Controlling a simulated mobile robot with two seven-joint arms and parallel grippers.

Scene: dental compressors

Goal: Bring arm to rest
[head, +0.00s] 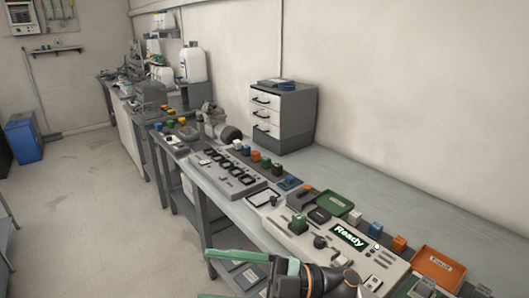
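My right gripper (207,274) is at the bottom of the head view, in front of the bench's near edge. Its arm comes in from the lower right, and its two green fingers point left. The fingers are spread apart with nothing seen between them, though the lower one is cut by the picture edge. The control panel (338,243) with a lit "Ready" display lies on the bench just beyond the arm. My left gripper is out of view.
The long grey bench (385,187) runs along the wall. An orange tray (438,268), a green tray (329,203), coloured blocks and a second panel (225,172) lie on it. A drawer cabinet (283,117) stands at the back. Open floor (100,220) is at left.

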